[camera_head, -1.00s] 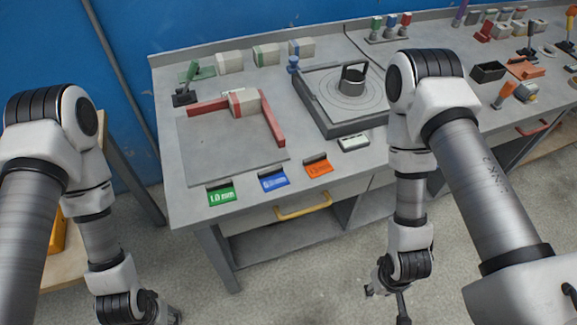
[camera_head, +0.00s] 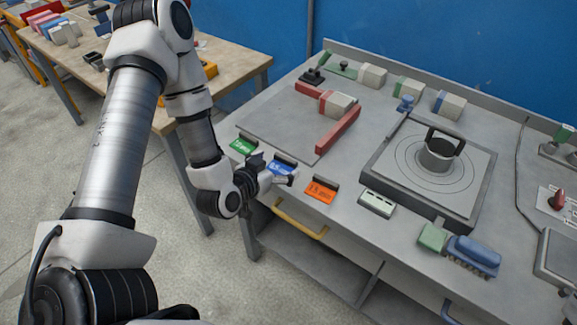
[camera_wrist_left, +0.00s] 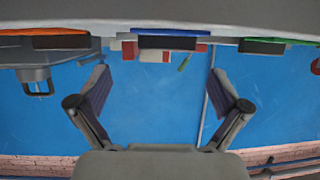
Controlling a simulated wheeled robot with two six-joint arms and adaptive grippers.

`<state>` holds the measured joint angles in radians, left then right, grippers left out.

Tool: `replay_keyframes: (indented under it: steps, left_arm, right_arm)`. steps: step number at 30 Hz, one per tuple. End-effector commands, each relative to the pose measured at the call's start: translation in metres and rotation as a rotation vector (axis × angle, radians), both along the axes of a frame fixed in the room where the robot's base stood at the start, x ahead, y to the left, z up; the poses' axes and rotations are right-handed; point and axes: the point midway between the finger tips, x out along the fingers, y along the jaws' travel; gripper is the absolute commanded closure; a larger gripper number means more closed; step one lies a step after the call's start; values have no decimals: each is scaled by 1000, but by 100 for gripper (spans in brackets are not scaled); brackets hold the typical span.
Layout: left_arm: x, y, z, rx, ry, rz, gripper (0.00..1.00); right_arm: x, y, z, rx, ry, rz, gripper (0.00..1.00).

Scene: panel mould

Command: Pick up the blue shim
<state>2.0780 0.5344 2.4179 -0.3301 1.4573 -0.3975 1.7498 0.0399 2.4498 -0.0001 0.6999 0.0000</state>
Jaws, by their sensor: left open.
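The blue shim (camera_head: 284,168) lies at the bench's front edge, between a green shim (camera_head: 243,146) and an orange shim (camera_head: 320,191). My left gripper (camera_head: 268,178) is right in front of it at the edge and partly covers it. In the left wrist view the scene appears upside down. There the blue shim (camera_wrist_left: 170,31) with its dark block is at the top middle. The open left jaws (camera_wrist_left: 162,80) are empty, with the shim between their lines but beyond the tips. My right gripper is out of view.
The orange shim also shows in the left wrist view (camera_wrist_left: 45,32). A small light box (camera_head: 377,203) lies right of the orange shim. Red bars (camera_head: 338,130) frame a grey plate behind. A yellow drawer handle (camera_head: 299,218) juts out below the edge.

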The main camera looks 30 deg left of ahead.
Motion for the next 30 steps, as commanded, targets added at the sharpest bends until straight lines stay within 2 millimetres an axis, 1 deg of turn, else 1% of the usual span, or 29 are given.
replay_keyframes:
  steps: [4,7,10,14,15,17,18,19,20,30]
  left_arm:
    - [22,3,-10,3,3,-2,0]
    - [37,3,-18,2,3,-3,0]
    - [43,3,-21,-1,5,-1,0]
    - [42,3,-22,-2,6,1,0]
    - [42,3,-22,-2,6,1,4]
    - [42,3,-22,-2,6,1,25]
    - [42,3,-22,-2,6,1,39]
    - [42,3,-22,-2,6,1,50]
    - [42,3,-22,-2,6,1,52]
    - [42,3,-21,-2,6,1,52]
  right_arm:
    - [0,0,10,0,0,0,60]
    - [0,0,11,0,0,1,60]
    - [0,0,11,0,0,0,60]
    - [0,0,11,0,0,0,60]
    - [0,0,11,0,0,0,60]
    - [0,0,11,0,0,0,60]
    - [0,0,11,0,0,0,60]
    - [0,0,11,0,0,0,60]
    - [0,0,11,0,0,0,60]
    - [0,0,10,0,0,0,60]
